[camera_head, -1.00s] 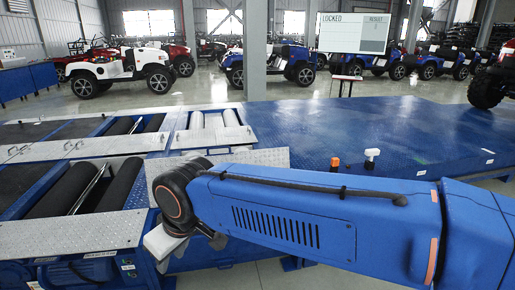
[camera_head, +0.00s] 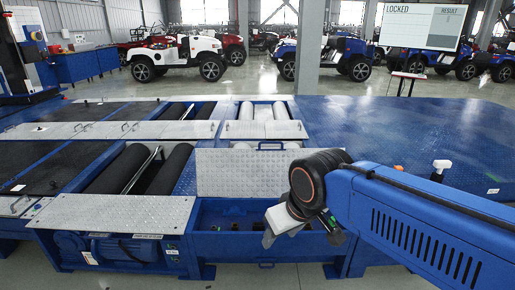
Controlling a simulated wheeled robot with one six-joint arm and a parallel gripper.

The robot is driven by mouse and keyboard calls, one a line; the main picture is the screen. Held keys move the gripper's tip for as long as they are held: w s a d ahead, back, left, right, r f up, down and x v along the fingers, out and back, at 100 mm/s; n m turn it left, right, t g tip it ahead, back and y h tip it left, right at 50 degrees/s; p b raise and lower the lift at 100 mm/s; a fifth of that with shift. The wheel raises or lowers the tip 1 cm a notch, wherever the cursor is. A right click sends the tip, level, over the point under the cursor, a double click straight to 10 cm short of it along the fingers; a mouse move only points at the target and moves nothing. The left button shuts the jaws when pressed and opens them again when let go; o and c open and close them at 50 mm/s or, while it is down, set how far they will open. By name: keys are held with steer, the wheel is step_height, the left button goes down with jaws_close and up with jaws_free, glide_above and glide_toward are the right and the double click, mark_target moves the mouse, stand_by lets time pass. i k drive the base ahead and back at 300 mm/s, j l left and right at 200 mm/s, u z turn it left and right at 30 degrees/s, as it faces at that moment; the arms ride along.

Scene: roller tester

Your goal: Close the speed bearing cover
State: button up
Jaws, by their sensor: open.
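The speed bearing cover appears to be the silver tread-plate lid (camera_head: 232,176), raised and tilted up at the back of an open blue compartment (camera_head: 212,243) in the tester's front. Small dark parts show inside the compartment. My gripper (camera_head: 268,238) is over the right part of the compartment, in front of and below the lid's right side, apart from the handle. It is open and nothing shows in it.
Black rollers (camera_head: 150,170) lie left of the lid, behind a tread plate (camera_head: 112,214) and a blue motor (camera_head: 135,249). White rollers (camera_head: 263,111) are behind it. The blue deck at right carries a white-topped post (camera_head: 441,166). A screen (camera_head: 424,25) reads LOCKED.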

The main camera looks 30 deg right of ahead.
mark_target(259, 172)
steer(key=j+z, duration=0.2)
steer(key=z, duration=0.15)
steer(key=j+z, duration=0.15)
steer(key=z, duration=0.25)
steer(key=i+z, duration=0.2)
steer(key=i, duration=1)
